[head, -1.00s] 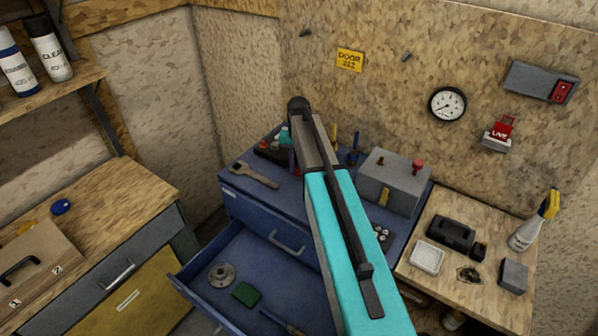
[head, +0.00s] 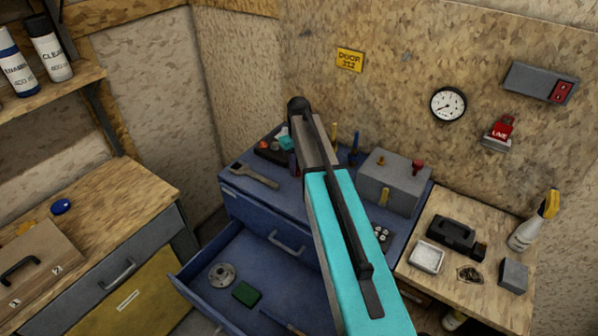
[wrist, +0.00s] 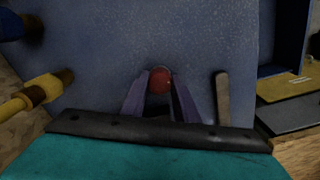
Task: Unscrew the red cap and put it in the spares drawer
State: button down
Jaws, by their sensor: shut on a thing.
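A round red cap (wrist: 160,80) sits between the tips of my gripper's two purple fingers (wrist: 158,92) in the wrist view. My gripper is shut on it, above or at the blue cabinet top (wrist: 110,55). I cannot tell what the cap is attached to underneath. In the head view my gripper (head: 294,162) is mostly hidden behind my arm, and the cap between its fingers cannot be made out. A blue drawer (head: 190,276) stands open below the cabinet top, holding a metal flange (head: 222,275) and a green block (head: 246,293). No spares label is readable on it.
A wrench (head: 255,175) lies on the cabinet top left of my gripper. A grey box (head: 390,180) with a red knob (head: 418,167) and upright screwdrivers (head: 355,150) stand to its right. A wooden bench (head: 440,275) with small items is further right.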

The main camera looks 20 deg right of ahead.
jog(key=shift+n, duration=0.7)
jog(key=c, duration=2.1)
grip_release()
grip_shut()
jog(key=shift+r+p, duration=1.2)
jog(key=shift+r, duration=1.3)
jog(key=shift+r, duration=0.15)
jog(key=shift+r, duration=1.85)
